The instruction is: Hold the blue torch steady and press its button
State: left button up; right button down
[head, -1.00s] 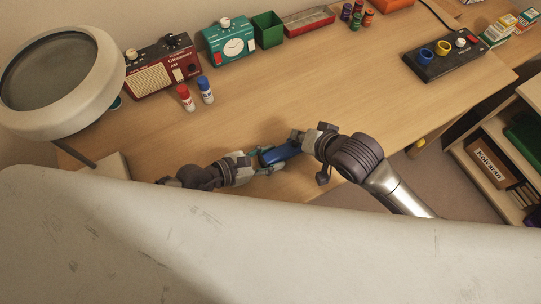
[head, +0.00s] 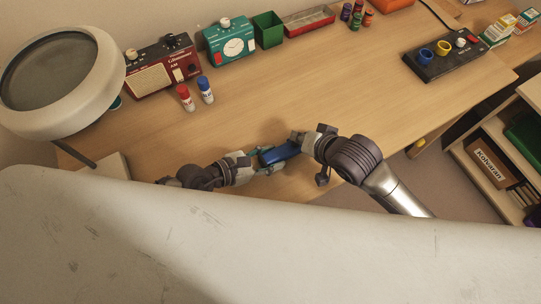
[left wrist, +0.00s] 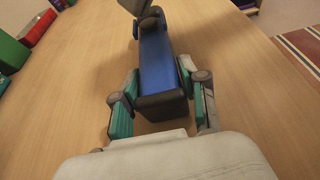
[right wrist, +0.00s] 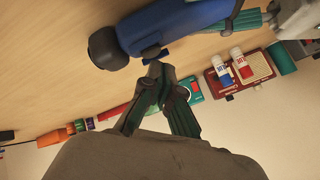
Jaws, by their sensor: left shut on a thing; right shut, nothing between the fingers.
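The blue torch (head: 279,154) is held above the desk near its front edge. My left gripper (head: 262,161) is shut on the torch from the left. In the left wrist view the torch (left wrist: 160,65) lies lengthwise between the fingers (left wrist: 160,108), its black end towards me. My right gripper (head: 297,138) is shut and empty at the torch's right part. In the right wrist view its closed fingertips (right wrist: 157,68) are close below the torch body (right wrist: 175,22), by a small dark-blue raised part (right wrist: 152,54) that looks like the button. I cannot tell if they touch.
A lamp (head: 62,80) is at left. The middle desk is clear.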

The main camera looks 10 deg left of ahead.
aim_at(298, 144)
jog(key=shift+f, duration=0.1)
dwell(0.5)
jog(key=shift+f, duration=0.45)
dwell(0.4)
jog(key=shift+r, duration=0.55)
jog(key=shift+r, duration=3)
